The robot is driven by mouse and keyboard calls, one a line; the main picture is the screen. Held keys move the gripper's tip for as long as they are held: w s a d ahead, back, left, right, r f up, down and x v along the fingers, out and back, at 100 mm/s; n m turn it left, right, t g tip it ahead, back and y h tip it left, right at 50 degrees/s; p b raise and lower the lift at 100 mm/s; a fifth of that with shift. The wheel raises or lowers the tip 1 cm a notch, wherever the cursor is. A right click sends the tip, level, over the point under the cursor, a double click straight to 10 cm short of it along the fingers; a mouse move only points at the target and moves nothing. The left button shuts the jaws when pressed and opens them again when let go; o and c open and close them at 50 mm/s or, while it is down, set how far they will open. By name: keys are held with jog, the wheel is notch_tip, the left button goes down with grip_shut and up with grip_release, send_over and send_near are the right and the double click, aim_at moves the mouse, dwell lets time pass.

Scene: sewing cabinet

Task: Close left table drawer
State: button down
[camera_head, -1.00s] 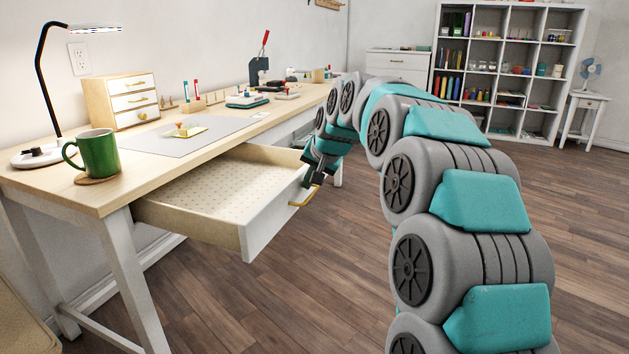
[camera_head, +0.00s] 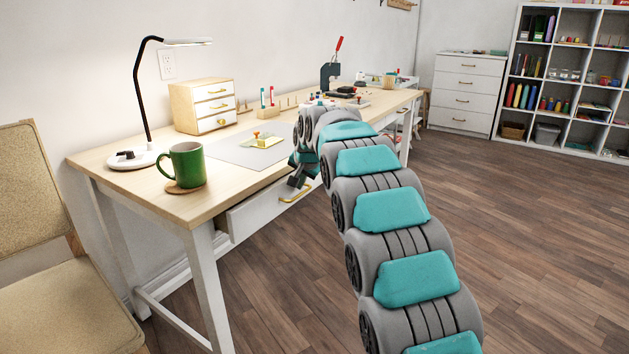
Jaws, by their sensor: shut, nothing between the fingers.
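The left table drawer (camera_head: 262,210) has a white front with a brass handle (camera_head: 295,193). It sits under the wooden tabletop of the white-legged table (camera_head: 130,175), with its front close to the table's edge and its inside hidden. I cannot tell whether it is fully flush. My gripper (camera_head: 297,182) is shut and empty, at the right part of the drawer front, just above the handle. Its fingertips are small and dark, so I cannot tell whether they touch the front.
On the tabletop are a green mug (camera_head: 186,164), a desk lamp (camera_head: 140,95), a small drawer box (camera_head: 203,106) and a grey mat (camera_head: 232,150). A chair (camera_head: 50,270) stands at the left. The wooden floor (camera_head: 530,240) at the right is clear.

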jog(key=shift+w+a+r, duration=0.1)
jog(key=shift+w+a, duration=0.45)
jog(key=shift+a, duration=0.25)
jog(key=shift+r, duration=0.1)
